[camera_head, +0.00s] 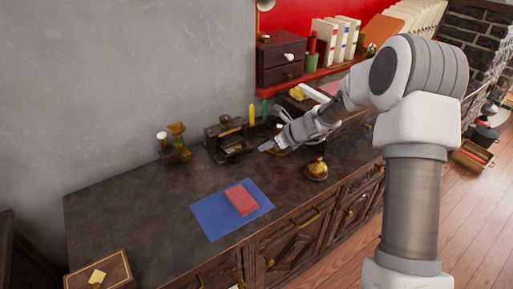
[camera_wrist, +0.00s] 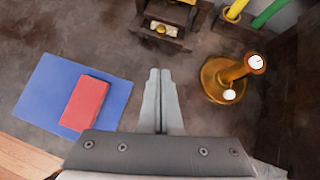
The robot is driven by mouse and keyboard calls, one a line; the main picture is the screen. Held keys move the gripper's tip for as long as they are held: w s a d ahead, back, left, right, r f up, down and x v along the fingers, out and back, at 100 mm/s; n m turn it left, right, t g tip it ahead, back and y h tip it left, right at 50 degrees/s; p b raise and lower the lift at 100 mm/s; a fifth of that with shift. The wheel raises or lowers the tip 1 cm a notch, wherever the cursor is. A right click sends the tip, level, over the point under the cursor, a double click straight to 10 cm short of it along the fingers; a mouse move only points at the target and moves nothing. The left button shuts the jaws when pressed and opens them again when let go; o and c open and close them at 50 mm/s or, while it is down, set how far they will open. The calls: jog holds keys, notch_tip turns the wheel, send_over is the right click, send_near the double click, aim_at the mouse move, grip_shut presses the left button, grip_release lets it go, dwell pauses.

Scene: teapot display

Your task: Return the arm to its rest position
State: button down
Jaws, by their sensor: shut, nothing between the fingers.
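My gripper (camera_head: 268,147) is at the end of my arm, above the dark counter, in the head view. In the wrist view its two fingers (camera_wrist: 159,85) lie side by side, shut, with nothing between them. The arm reaches in from the right side of the head view, over the counter (camera_head: 130,205). The gripper is near a small dark wooden stand (camera_head: 231,140) and a brass candle holder (camera_head: 317,169). The candle holder also shows right of the fingers in the wrist view (camera_wrist: 226,82). I cannot tell the exact height of the fingers above the counter.
A red book (camera_head: 241,199) lies on a blue sheet (camera_head: 213,217) on the counter. Brass items (camera_head: 176,145) stand by the wall. A wooden box (camera_head: 100,277) sits at the front left corner. A small drawer chest (camera_head: 281,58) and a red shelf with books stand behind.

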jog(key=s+d+r+n+g+h, duration=0.1)
jog(key=s+d+r+n+h, duration=0.1)
jog(key=s+r+n, duration=1.25)
jog(key=s+d+r+n+h, duration=0.2)
jog(key=s+d+n, duration=0.15)
jog(key=s, duration=0.45)
jog(key=s+d+r+n+h, duration=0.1)
jog(key=s+d+r+n, duration=0.2)
jog(key=s, duration=0.4)
jog(key=s+d+r+n+h, duration=0.1)
jog(key=s+d+n+h, duration=0.15)
jog(key=s+n, duration=0.4)
notch_tip(320, 180, up, 14)
jog(key=s+m+p, duration=0.1)
jog(key=p, duration=1.3)
jog(key=shift+s+d+f+t+y, duration=0.2)
jog(key=shift+s+f+t+y, duration=0.05)
jog(key=shift+s+t+y, duration=0.1)
